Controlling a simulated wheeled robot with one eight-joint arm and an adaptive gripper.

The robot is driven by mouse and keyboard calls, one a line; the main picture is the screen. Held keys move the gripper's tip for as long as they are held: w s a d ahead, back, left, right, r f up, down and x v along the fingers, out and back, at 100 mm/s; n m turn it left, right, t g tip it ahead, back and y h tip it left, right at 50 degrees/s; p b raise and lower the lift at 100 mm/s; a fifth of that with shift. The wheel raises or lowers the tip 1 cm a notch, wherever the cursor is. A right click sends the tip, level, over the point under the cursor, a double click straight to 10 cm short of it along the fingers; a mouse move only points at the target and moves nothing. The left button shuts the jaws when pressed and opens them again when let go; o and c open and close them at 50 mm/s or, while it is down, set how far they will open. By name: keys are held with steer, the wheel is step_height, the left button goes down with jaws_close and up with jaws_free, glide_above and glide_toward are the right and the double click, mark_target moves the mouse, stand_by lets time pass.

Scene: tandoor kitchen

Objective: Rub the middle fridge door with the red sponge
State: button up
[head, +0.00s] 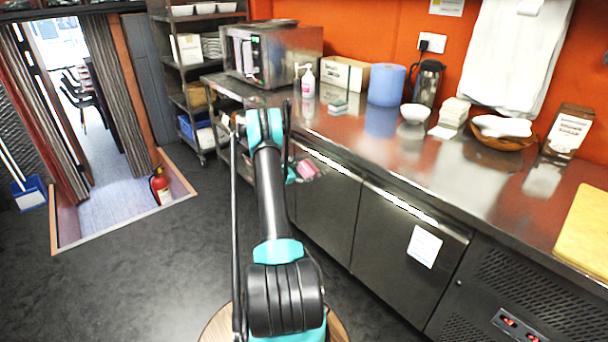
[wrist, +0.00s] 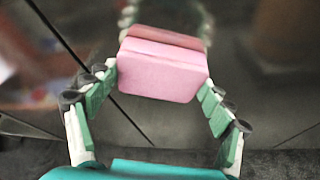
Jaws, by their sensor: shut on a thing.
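The sponge (head: 309,169) looks pink-red and sits in my gripper (head: 298,173), in front of the fridge counter. In the wrist view the sponge (wrist: 160,70) is clamped between the two green-padded fingers. A blurred reflection of sponge and fingers shows just beyond it in the steel. The middle fridge door (head: 328,210) is a plain dark steel panel, left of the door with a white paper. The sponge is in front of this door's upper left part. Whether it touches the steel, I cannot tell. My arm hides part of the counter front to the left.
The steel worktop (head: 355,130) overhangs above the doors. It carries a microwave (head: 270,52), a soap bottle (head: 308,82), a blue roll (head: 386,85) and bowls. A right-hand door (head: 400,265) and vent panel (head: 520,290) lie to the right.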

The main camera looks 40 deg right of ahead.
steer(key=a, duration=0.6)
steer(key=shift+s, duration=0.25)
steer(key=shift+a, duration=0.1)
stand_by(0.3)
steer(key=shift+s+a, duration=0.15)
steer(key=shift+a, duration=1.25)
